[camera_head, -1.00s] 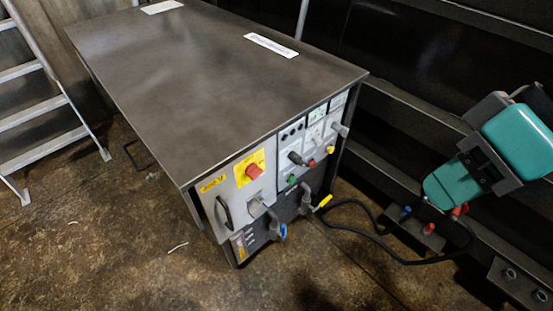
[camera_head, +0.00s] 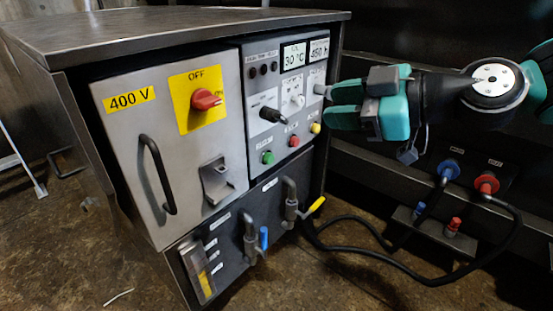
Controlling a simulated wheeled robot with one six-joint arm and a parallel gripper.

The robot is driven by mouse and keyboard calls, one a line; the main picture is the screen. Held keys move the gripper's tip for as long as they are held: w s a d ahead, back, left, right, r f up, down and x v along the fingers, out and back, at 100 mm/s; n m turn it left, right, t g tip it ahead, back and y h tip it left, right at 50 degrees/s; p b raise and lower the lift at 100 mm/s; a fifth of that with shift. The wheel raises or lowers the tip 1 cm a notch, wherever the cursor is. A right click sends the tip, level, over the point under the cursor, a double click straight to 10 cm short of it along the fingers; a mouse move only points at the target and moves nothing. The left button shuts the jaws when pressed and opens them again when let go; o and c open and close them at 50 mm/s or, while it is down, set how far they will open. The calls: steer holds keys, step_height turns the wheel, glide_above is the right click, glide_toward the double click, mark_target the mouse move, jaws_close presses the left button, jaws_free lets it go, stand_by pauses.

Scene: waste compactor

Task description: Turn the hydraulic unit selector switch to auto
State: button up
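The hydraulic unit (camera_head: 170,28) is a dark metal cabinet with a grey control panel on its front. The panel carries a black-handled switch (camera_head: 270,115), a small white switch (camera_head: 297,100) and a grey knob (camera_head: 320,89) at its right edge. Their labels are too small to read, so I cannot tell which is the selector or its setting. My gripper (camera_head: 333,105) is just right of the panel, its teal fingers pointing left towards it. The fingers look apart, with nothing seen between them. The upper fingertip is close to the grey knob; contact cannot be told.
Left of the panel are a red main switch (camera_head: 206,99) marked OFF and a black door handle (camera_head: 158,175). Green (camera_head: 268,158), red (camera_head: 294,141) and yellow (camera_head: 315,128) buttons sit below the switches. Pipes with valves and black hoses (camera_head: 390,262) lie lower down.

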mark_target(285, 120)
steer(key=w+d+f+n+t+y+b, duration=0.1)
steer(key=w+d+f+t+b, duration=0.25)
steer(key=w+f+b, duration=0.45)
steer(key=shift+t, duration=0.45)
steer(key=b+x, duration=0.1)
steer(key=x, duration=0.4)
steer(key=f+b+x, duration=0.1)
steer(key=x, duration=0.5)
steer(key=s+a+f+b+x, duration=0.1)
steer(key=x, duration=0.4)
steer(key=shift+w+a+b, duration=0.1)
steer(key=shift+a+b, duration=0.1)
steer(key=shift+b, duration=0.15)
steer(key=c, duration=0.6)
